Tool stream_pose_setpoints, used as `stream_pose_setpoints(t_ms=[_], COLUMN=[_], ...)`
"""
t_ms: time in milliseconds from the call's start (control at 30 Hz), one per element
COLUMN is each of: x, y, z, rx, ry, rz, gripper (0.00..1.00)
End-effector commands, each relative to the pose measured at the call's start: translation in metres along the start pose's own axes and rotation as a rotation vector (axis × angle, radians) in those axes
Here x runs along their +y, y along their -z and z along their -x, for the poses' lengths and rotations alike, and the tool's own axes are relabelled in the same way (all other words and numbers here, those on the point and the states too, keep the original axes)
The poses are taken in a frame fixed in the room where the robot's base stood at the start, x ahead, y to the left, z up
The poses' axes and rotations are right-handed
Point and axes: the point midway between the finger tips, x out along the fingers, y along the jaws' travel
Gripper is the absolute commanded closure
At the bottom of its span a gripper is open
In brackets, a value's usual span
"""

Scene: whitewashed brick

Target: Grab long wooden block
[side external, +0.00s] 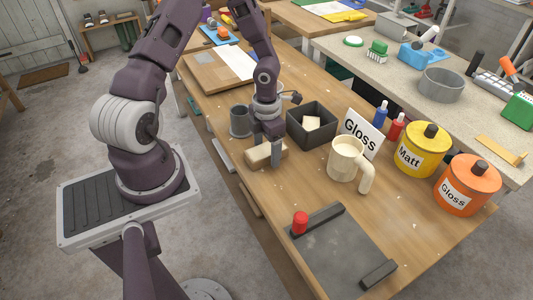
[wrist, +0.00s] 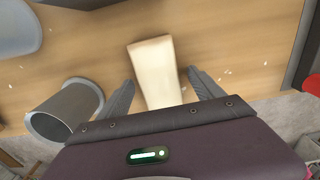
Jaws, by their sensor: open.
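A long pale wooden block (side external: 266,155) lies on the wooden workbench near its front edge. In the wrist view the block (wrist: 155,72) sits between the two fingers of my gripper (wrist: 158,88), with a gap on each side. My gripper (side external: 265,146) is open and points down at the block. In the wrist view the block's near end is hidden behind the gripper body. I cannot tell how far down the fingers reach beside it.
A grey cup (side external: 239,121) stands close left of the gripper. A dark square bin (side external: 311,127) holding a pale block is behind right. A cream mug (side external: 345,160), a Gloss sign (side external: 361,133), and yellow (side external: 421,152) and orange (side external: 466,187) paint pots stand rightward. A grey plate (side external: 340,255) lies in front.

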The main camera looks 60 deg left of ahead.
Motion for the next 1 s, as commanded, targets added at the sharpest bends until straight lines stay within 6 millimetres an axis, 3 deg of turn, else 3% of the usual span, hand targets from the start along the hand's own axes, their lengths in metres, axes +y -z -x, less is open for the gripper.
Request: stream_pose_setpoints(t_ms=[267, 600, 667, 867, 1000], x=[0.000, 0.000, 0.000, 0.000, 0.001], y=[0.000, 0.000, 0.000, 0.000, -0.001], z=[-0.008, -0.007, -0.007, -0.006, 0.019], rx=[0.000, 0.000, 0.000, -0.001, -0.005], ry=[-0.001, -0.001, -0.001, -0.001, -0.003], rz=[0.002, 0.002, 0.002, 0.003, 0.006], gripper=[0.24, 0.88, 0.97, 0.97, 0.97])
